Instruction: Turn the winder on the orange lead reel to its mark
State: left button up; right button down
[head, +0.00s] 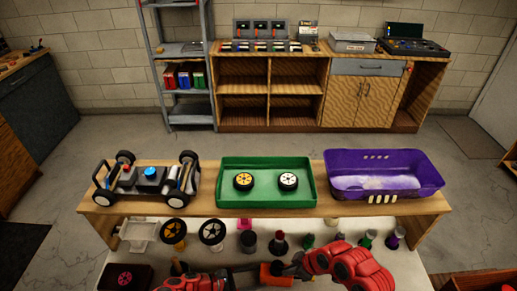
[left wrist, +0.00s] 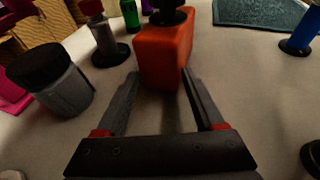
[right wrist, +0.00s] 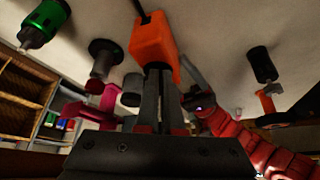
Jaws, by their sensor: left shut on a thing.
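The orange lead reel (head: 270,273) stands on the pale front table between my two arms. In the left wrist view the reel (left wrist: 165,52) is a block with a dark winder (left wrist: 170,15) on top. My left gripper (left wrist: 161,76) is shut on the reel, one finger on each side. My right gripper (right wrist: 161,72) has its fingers close together at the winder end of the reel (right wrist: 153,38). Whether they clasp the winder is hidden. The mark cannot be made out.
Several bottles and posts stand nearby, among them a dark cylinder (left wrist: 50,82) and a grey post (left wrist: 107,45). Behind are a car chassis (head: 150,178), a green tray (head: 267,203) with two wheels and a purple bin (head: 430,172).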

jog(key=shift+s+a, duration=0.35)
dwell(0.5)
jog(key=shift+s, duration=0.15)
notch_tip(320, 180, up, 6)
jog(key=shift+s+d, duration=0.15)
jog(key=shift+d, duration=0.05)
dwell(0.4)
jog(key=shift+w+d+f, duration=0.25)
jog(key=shift+w+f, duration=0.2)
jog(key=shift+f, duration=0.55)
jog(key=shift+w+d+f, duration=0.25)
jog(key=shift+w+f, duration=0.2)
jog(key=shift+f, duration=0.55)
jog(key=shift+w+d+f, duration=0.25)
jog(key=shift+w+f, duration=0.2)
jog(key=shift+f, duration=0.55)
